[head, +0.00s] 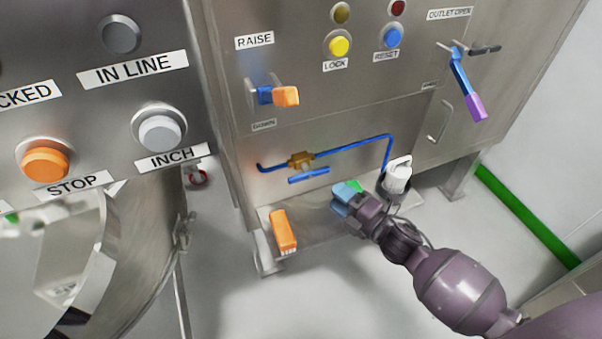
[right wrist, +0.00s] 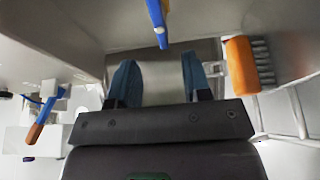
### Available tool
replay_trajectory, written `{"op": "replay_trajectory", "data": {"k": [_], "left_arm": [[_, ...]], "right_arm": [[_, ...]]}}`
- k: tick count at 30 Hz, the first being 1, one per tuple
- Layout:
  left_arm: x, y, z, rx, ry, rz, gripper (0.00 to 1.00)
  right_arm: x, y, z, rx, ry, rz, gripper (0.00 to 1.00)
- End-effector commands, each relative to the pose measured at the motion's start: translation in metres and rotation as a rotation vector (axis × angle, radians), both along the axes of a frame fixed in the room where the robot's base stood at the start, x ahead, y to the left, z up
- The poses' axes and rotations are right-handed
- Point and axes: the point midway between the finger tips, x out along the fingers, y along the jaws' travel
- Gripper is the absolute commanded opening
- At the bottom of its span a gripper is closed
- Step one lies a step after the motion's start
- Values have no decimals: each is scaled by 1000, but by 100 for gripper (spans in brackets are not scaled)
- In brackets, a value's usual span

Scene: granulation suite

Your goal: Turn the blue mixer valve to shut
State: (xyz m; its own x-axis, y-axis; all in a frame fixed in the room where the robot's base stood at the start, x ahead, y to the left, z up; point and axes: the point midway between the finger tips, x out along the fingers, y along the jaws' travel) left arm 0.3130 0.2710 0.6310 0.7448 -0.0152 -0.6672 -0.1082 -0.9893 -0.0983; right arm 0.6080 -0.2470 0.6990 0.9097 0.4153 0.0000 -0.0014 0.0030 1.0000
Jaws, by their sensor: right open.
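The mixer valve has a brass body (head: 301,160) on a thin blue pipe (head: 350,145) across the front of the steel cabinet. Its blue handle (head: 309,175) lies below the body, nearly in line with the pipe. My right gripper (head: 342,197) is open and empty, below and to the right of the handle, apart from it. In the right wrist view, the two blue fingers (right wrist: 158,80) stand apart, and a blue bar (right wrist: 158,25), apparently the valve handle, reaches down from the top edge, beyond the fingertips. My left gripper is out of view.
An orange brush (head: 283,232) lies on the low shelf (head: 310,242), left of my right gripper. Above the valve is a blue and orange lever (head: 275,96); a blue and purple lever (head: 468,88) hangs at upper right. A button panel (head: 95,100) stands close at left.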

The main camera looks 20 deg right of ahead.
Motion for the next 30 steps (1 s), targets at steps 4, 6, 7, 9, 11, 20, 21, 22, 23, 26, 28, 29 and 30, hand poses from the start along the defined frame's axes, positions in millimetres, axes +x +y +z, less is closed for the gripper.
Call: {"op": "replay_trajectory", "data": {"k": [4,6,7,9,11,20,21,22,23,26,28,29,30], "left_arm": [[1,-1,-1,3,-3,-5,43],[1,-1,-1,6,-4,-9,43],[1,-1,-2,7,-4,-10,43],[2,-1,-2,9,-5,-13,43],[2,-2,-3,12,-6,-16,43],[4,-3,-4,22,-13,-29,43],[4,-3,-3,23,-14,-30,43],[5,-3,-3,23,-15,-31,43],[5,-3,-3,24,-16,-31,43],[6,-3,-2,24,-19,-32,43],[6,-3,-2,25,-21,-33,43],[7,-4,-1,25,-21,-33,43],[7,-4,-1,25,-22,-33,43]], "right_arm": [[17,8,0,2,-1,1,45],[27,13,-1,2,1,1,45],[31,15,-1,2,1,2,45],[42,20,-1,3,1,1,45],[50,23,-2,2,3,0,45],[83,39,-1,4,4,0,45],[86,40,-1,4,3,0,45],[87,40,-1,4,3,0,45],[88,41,-1,4,3,0,45],[91,42,0,3,3,0,45],[92,43,1,3,3,-1,45],[92,43,1,3,3,-1,45],[92,43,1,4,2,-1,45]]}}
